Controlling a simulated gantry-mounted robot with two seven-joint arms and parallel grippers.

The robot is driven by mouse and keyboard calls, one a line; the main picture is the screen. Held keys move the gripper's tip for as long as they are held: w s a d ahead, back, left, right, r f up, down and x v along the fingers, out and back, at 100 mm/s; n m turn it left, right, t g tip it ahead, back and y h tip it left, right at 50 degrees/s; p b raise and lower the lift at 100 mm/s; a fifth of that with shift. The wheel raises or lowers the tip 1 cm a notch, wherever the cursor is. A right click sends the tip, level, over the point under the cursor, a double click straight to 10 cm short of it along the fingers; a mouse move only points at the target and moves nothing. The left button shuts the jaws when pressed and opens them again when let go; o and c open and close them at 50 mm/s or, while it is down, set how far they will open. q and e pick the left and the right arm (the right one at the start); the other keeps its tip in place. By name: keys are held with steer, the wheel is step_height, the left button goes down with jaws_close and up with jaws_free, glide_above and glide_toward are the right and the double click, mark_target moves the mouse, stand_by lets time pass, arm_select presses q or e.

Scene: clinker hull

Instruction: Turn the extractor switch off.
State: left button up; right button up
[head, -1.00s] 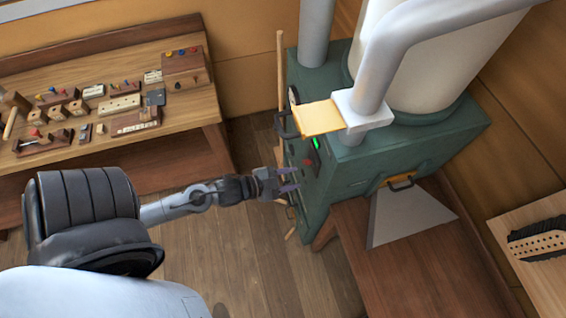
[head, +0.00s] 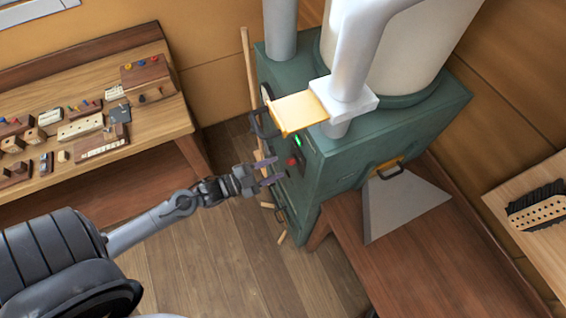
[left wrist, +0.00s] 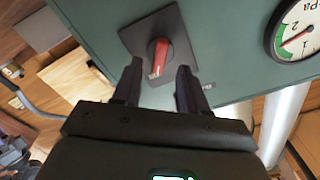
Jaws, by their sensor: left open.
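The extractor (head: 350,150) is a green cabinet right of centre in the head view. Its switch is a red rotary handle on a dark plate on the cabinet face; it shows small in the head view (head: 292,161) and clearly in the left wrist view (left wrist: 158,58). My left gripper (head: 268,172) is open and empty, facing the switch. In the left wrist view its two fingers (left wrist: 157,82) stand to either side of the red handle's lower end; I cannot tell whether they touch it. A green light (head: 298,141) glows near the switch. My right gripper is out of view.
A round gauge (left wrist: 298,32) sits on the cabinet beside the switch. A yellow plate (head: 298,112) on the white pipe juts out above the switch. A workbench with small tools (head: 150,140) stands left. Open wooden floor (head: 235,255) lies between.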

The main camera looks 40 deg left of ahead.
mark_target(287, 163)
arm_select(q)
steer(key=shift+x, duration=1.95)
jaws_close()
